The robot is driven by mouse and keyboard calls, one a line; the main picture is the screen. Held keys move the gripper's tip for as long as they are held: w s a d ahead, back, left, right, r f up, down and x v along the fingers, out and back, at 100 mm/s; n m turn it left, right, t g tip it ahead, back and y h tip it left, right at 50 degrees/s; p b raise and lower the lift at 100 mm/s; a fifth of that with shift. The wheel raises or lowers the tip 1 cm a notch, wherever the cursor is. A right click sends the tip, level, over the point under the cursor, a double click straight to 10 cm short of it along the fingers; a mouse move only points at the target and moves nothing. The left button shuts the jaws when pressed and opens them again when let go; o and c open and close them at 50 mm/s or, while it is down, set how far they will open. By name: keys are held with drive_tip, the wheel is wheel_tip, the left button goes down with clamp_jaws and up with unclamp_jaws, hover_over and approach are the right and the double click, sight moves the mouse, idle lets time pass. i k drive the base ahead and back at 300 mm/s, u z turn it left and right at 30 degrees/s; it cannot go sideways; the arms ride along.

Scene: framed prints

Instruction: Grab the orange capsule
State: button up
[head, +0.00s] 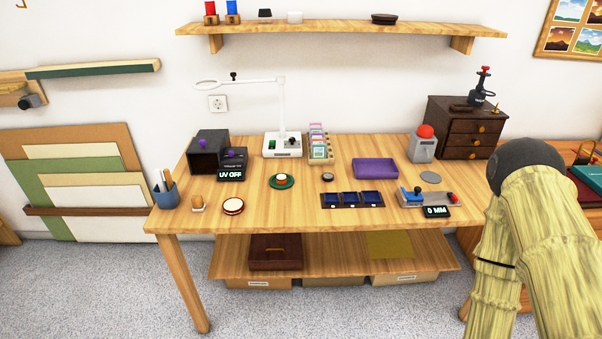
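I see two small orange things on the wooden table (330,213), and I cannot tell for sure which is the capsule. One is a small orange-brown rounded piece (197,201) near the front left, with a pale base under it. The other is a small round orange and white piece (281,180) on a green dish (290,185) left of the middle. My pale yellow arm with a dark rounded joint shows at the right, apart from both. My gripper is out of view.
A blue pen cup (166,198), a dark box (207,152) with a "UV OFF" display (231,176), a white-red round tin (233,206) and a white lamp (282,144) stand nearby. Dark blue trays (352,199) and a purple tray (375,168) lie further right.

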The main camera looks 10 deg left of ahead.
sight(281, 178)
drive_tip(key=u, duration=0.3)
drive_tip(key=i, duration=0.55)
drive_tip(key=u, duration=0.5)
